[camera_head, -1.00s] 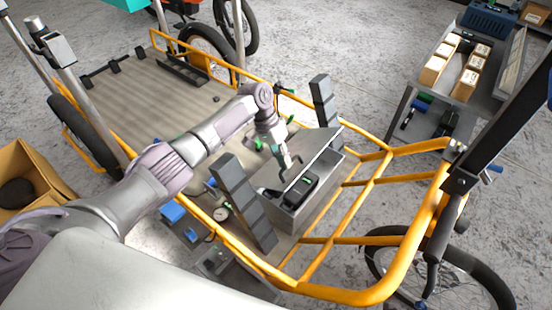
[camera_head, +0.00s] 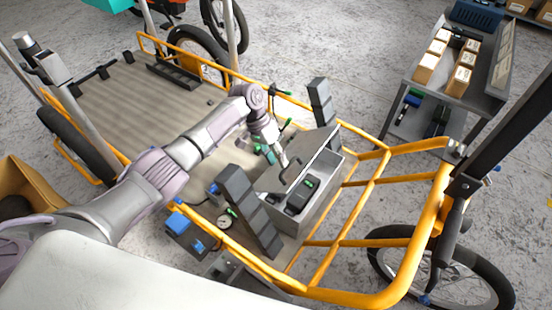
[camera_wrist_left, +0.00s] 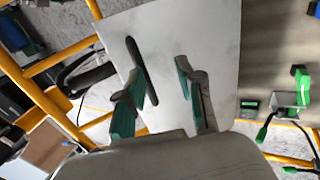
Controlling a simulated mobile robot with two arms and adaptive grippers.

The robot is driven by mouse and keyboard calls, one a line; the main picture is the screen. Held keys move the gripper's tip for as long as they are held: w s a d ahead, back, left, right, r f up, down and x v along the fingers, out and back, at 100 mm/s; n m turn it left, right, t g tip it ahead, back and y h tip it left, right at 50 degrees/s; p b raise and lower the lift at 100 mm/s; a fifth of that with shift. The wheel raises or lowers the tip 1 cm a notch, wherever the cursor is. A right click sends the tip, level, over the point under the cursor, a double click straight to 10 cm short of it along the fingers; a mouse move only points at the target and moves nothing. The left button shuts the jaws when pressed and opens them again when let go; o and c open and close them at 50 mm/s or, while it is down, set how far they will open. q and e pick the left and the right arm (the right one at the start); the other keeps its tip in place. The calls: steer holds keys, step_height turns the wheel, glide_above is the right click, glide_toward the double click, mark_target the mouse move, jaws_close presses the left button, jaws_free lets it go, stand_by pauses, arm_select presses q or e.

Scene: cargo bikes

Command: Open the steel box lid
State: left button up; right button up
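The steel box (camera_head: 318,208) sits on the cargo bike's bed between two dark stacked block columns. Its flat grey lid (camera_head: 312,158) is raised and tilted back to the left, so the box is open at the front and right. The lid fills the middle of the left wrist view (camera_wrist_left: 190,40), with a dark elongated slot or handle (camera_wrist_left: 141,72). My left gripper (camera_head: 285,163) is at the lid's outer side near that dark handle. Its two green-padded fingers (camera_wrist_left: 160,92) are apart, the left one close to the slot. Whether they touch the lid is unclear. My right gripper is out of view.
A black case with a green mark (camera_head: 302,195) lies in the box. Dark block columns (camera_head: 250,210) (camera_head: 321,101) flank it. Yellow bike rails (camera_head: 345,225) surround the bed. A grey cart (camera_head: 405,90) with small cartons stands at the right.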

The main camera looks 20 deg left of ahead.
arm_select(q)
steer(key=v, duration=1.1)
steer(key=shift+a+r, duration=0.15)
steer(key=shift+r, duration=0.1)
